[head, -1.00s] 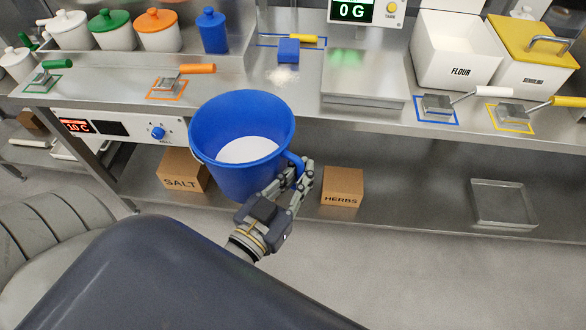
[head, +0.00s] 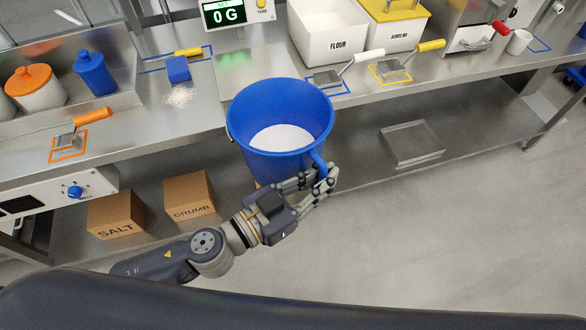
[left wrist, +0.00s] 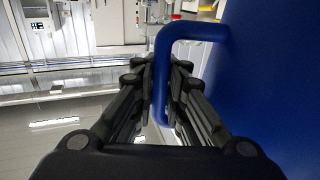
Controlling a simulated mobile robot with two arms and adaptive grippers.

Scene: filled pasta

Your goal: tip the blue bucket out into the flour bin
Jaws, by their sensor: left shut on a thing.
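The blue bucket (head: 262,155) is held upright in front of the counter, with white powder (head: 282,138) in its bottom. My left gripper (head: 326,182) is shut on the bucket's handle at its lower right side. In the left wrist view the fingers close around the blue handle (left wrist: 163,75), and the bucket wall (left wrist: 270,80) fills the right side. The flour bin (head: 330,40), white and labelled FLOUR, stands open on the counter, beyond the bucket and to its right. My right gripper is not in view.
A semolina bin (head: 400,27) with a yellow lid stands right of the flour bin. A scoop with a white handle (head: 368,56) lies before the flour bin. A scale display (head: 238,14) reads 0 G. Boxes marked SALT (head: 116,217) and CRUMB (head: 188,196) sit on the lower shelf.

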